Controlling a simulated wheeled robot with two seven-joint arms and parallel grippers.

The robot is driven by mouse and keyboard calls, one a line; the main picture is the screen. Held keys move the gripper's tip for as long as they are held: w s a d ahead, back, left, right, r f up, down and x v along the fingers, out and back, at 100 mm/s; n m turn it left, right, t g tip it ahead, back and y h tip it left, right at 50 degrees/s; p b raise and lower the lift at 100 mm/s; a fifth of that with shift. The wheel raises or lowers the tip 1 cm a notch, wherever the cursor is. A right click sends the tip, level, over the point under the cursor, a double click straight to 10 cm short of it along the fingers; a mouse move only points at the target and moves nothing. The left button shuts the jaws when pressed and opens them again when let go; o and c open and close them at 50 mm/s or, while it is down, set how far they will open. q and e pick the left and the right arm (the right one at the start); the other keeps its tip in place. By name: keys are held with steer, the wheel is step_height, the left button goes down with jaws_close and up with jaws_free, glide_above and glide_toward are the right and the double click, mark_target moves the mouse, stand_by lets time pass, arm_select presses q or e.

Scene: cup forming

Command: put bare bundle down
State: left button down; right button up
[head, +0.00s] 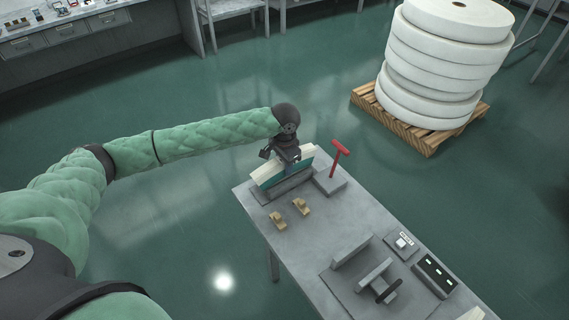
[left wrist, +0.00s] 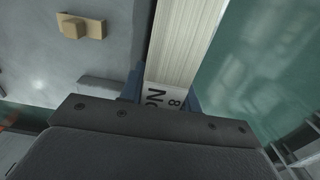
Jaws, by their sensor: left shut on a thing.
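A cream-white bundle (head: 263,173) with a teal face below its top edge stands on edge at the far left end of the grey table. My left gripper (head: 286,158) is shut on it from above. In the left wrist view the bundle's pale, finely layered edge (left wrist: 187,40) runs up from between the blue-grey fingers (left wrist: 163,88). A white label (left wrist: 163,97) with black print, "No" and "8", shows at the fingers. A low grey holder (head: 262,197) lies under the bundle; I cannot tell whether the two touch. My right gripper is not in view.
A red T-handle (head: 340,148) on a grey block stands right beside the bundle. Two small tan pieces (head: 277,220) (head: 301,206) lie in front. Grey upright plates (head: 372,275) and a black panel (head: 435,274) occupy the nearer table. White rolls (head: 440,65) stand on a pallet beyond.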

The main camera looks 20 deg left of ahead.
arm_select(q)
steer(key=c, duration=1.1)
jaws_free()
steer(key=shift+f, duration=0.1)
steer(key=shift+c, duration=0.2)
steer(key=shift+o, duration=0.6)
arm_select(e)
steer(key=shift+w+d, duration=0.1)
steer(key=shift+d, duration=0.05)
arm_select(q)
steer(key=shift+r+b, duration=0.3)
steer(key=shift+r, duration=0.15)
step_height(320, 180, up, 10)
steer(key=b, duration=0.3)
steer(key=shift+r, duration=0.15)
steer(key=shift+r+b, duration=0.35)
steer(key=shift+r, duration=0.2)
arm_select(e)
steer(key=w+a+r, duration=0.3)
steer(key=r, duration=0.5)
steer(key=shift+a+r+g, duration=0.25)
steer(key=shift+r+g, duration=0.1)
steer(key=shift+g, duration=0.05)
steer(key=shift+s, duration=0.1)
